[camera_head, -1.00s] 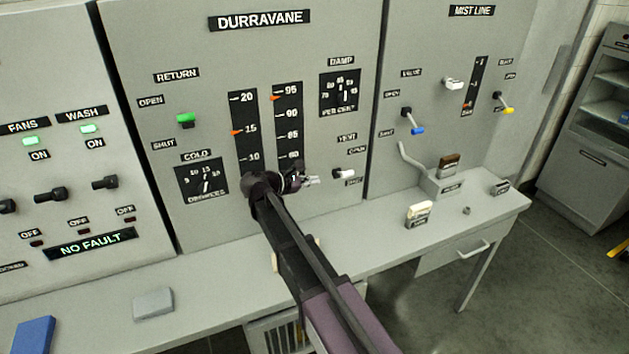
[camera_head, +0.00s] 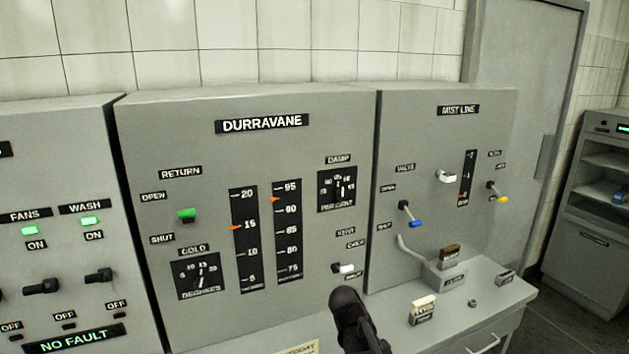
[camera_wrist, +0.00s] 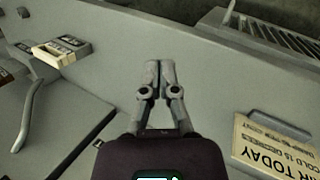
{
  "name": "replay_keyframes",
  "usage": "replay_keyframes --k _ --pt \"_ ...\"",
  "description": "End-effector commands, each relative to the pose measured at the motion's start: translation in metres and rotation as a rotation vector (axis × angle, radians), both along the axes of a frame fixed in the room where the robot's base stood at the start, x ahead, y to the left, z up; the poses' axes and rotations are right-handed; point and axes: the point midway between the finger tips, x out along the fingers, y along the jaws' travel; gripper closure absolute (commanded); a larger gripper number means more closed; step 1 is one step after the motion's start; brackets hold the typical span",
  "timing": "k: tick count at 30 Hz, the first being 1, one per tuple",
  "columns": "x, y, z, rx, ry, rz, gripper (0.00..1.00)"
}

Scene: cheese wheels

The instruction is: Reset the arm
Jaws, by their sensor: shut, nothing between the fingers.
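My gripper (camera_wrist: 160,68) is shut and empty in the wrist view, its two grey fingers together above the grey bench top (camera_wrist: 110,75). In the head view only a dark part of my arm (camera_head: 352,318) shows at the bottom edge, in front of the bench. My gripper itself cannot be made out there. The arm stands below the DURRAVANE panel (camera_head: 215,145), and no contact with it shows.
The white vent lever (camera_head: 347,268) sits on the panel just above my arm. A printed card (camera_wrist: 275,145) lies right of my gripper.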

Motion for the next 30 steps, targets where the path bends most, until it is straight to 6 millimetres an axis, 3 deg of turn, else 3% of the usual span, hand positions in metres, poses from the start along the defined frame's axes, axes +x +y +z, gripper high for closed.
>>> replay_keyframes --k 1,6,12,30 --pt "-0.019 -0.009 -0.005 0.061 -0.009 -0.074 1.0" --pt "-0.059 -0.019 -0.016 0.269 -0.031 -0.326 1.0" --pt "-0.087 -0.02 -0.02 0.427 -0.037 -0.532 1.0" --pt "-0.093 -0.018 -0.02 0.477 -0.035 -0.595 1.0"
